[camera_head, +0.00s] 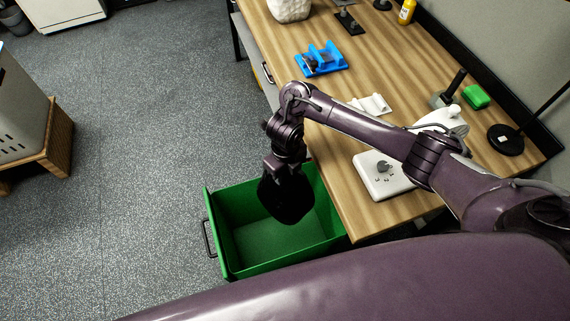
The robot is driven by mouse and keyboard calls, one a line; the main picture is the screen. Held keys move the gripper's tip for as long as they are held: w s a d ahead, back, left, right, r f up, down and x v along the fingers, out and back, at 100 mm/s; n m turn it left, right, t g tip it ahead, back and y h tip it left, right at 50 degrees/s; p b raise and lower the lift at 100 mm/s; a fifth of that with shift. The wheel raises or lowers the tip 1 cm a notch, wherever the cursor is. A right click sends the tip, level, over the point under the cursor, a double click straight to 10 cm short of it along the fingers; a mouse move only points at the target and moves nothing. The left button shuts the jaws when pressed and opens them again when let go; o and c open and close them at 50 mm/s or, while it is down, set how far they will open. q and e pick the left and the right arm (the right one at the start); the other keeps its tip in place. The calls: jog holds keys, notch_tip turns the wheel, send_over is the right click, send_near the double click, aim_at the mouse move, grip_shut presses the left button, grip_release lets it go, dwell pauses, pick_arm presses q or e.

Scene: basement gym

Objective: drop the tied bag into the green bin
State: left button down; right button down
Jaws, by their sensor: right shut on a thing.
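The green bin (235,271) stands on the floor beside the front edge of the wooden table. It is open at the top and its inner floor shows bare where the bag does not cover it. My right gripper (281,172) points down over the bin and is shut on the tied bag (288,200), which is black. The bag hangs over the bin's opening, within its rim in this view; its exact height cannot be told. The fingertips are partly hidden against the dark bag. My left gripper is not in view.
The table (330,205) holds a white device with a knob (384,175), a blue holder (321,60), a green block (476,97), a black lamp base (505,140) and a yellow bottle (407,12). A grey crate (20,115) on a wooden stand is at left. Floor between is clear.

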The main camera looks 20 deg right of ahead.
aim_at(285, 182)
jog(key=shift+f+b, duration=2.35)
jog(key=shift+f, duration=0.45)
jog(key=c, duration=0.9)
grip_release()
jog(key=shift+c, duration=0.2)
jog(key=shift+o, duration=0.4)
jog(key=shift+s, duration=0.1)
notch_tip(285, 182, up, 7)
jog(key=p, duration=0.4)
jog(key=shift+f, duration=0.1)
jog(key=shift+r+p, duration=0.5)
jog(key=shift+r, duration=0.1)
